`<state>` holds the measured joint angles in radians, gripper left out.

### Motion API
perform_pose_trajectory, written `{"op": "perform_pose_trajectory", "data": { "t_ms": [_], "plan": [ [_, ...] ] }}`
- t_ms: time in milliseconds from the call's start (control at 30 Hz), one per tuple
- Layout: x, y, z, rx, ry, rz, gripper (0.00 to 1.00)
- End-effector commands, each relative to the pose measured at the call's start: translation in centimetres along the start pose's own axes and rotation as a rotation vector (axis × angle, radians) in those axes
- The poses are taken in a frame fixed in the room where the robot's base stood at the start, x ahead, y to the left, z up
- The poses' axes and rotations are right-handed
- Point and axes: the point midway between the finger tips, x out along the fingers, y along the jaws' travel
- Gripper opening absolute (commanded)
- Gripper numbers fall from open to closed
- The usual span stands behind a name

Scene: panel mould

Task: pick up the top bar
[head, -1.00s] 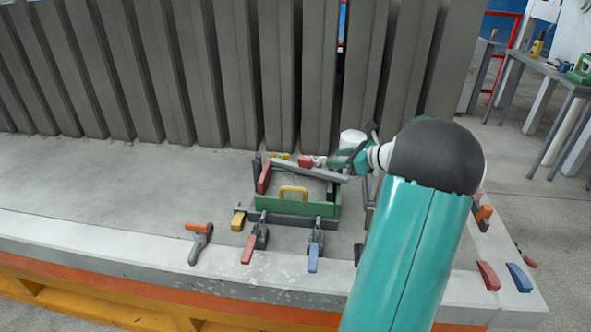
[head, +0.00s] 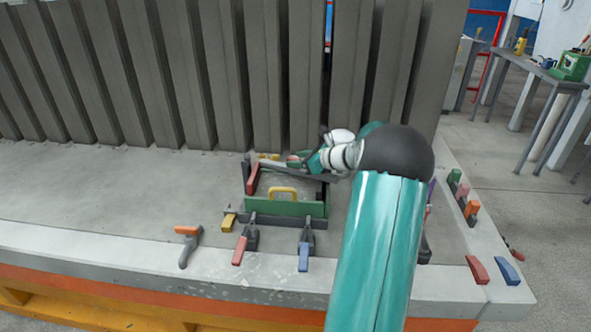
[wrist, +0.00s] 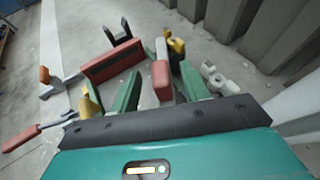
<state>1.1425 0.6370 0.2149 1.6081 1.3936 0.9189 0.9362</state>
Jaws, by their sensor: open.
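The mould frame on the concrete ledge has a green front bar (head: 285,208) with a yellow handle and a red left side (head: 253,180). A grey bar (head: 300,172) lies slantwise across its far side; I cannot tell for sure that it is the top bar. My gripper (head: 303,156) is over that far side. In the wrist view, my gripper (wrist: 160,85) is open, its two green fingers either side of a red block (wrist: 162,80). I cannot tell whether the block touches them or belongs to the bar. The red side (wrist: 112,60) shows beyond.
An orange-handled tool (head: 188,235) lies left. Grey upright panels (head: 230,70) rise close behind. Loose blocks (head: 478,270) lie at the ledge's right end. The ledge's left is clear.

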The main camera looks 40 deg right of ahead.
Motion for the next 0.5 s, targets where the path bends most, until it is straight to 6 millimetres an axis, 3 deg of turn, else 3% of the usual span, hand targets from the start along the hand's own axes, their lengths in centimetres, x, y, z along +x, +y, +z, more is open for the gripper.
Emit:
{"op": "perform_pose_trajectory", "data": {
  "t_ms": [133,367,500],
  "plan": [
    [1.8,0.0,0.0,0.000,0.000,0.000,0.45],
    [1.9,0.0,0.0,0.000,0.000,-0.001,0.43],
    [1.9,0.0,0.0,0.000,0.000,-0.001,0.16]
  ]
}}
